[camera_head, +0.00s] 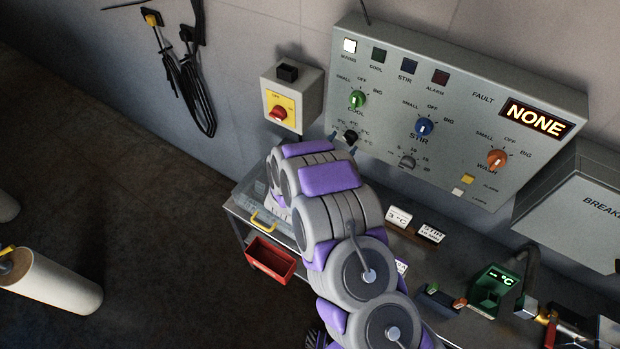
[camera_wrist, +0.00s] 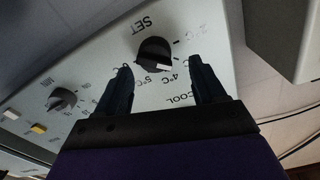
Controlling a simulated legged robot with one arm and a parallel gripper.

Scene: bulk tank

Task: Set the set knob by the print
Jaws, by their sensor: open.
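The black set knob (camera_wrist: 154,54) is on the grey panel, by the word SET. In the wrist view its white mark points about toward the printed 4°C. The knob also shows in the head view (camera_head: 350,137), at the panel's lower left. My gripper (camera_wrist: 158,75) is open, its dark fingers on either side of the scale just short of the knob; I see no contact. In the head view my gripper (camera_head: 341,147) is partly hidden by my arm. A white printed card (camera_head: 398,217) on the bench seems to read 3 °C; its small upper line is unreadable.
Green cool (camera_head: 357,100), blue stir (camera_head: 424,127) and orange wash (camera_head: 497,158) knobs are nearby, with a grey timer knob (camera_head: 407,160). A second card (camera_head: 431,232) reads STIR. The fault display (camera_head: 535,118) reads NONE.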

